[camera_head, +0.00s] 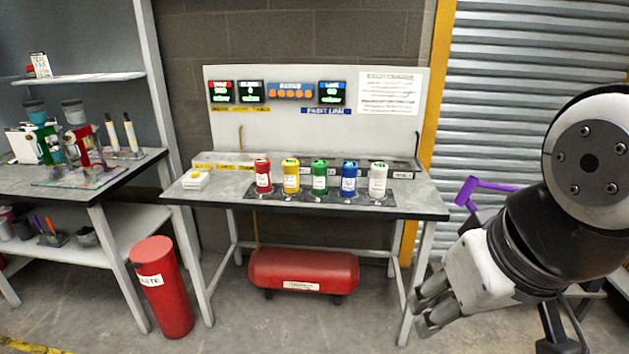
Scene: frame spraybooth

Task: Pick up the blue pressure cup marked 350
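A blue cup (349,178) with a white label stands upright on a dark strip on the workbench (215,191). It is in a row with a red cup (263,176) and a yellow cup (291,176), a green cup (320,177) on its left, and a white cup (378,180) on its right. The label print is too small to read. My gripper (428,307) is at the lower right, in front of and below the bench's right end, away from the cups. Its fingers point left; I cannot tell how far apart they are.
A back panel (290,125) with displays rises behind the cups. A red tank (303,271) lies below. A red bin (163,290) stands left. A purple-handled item (485,185) is near my arm.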

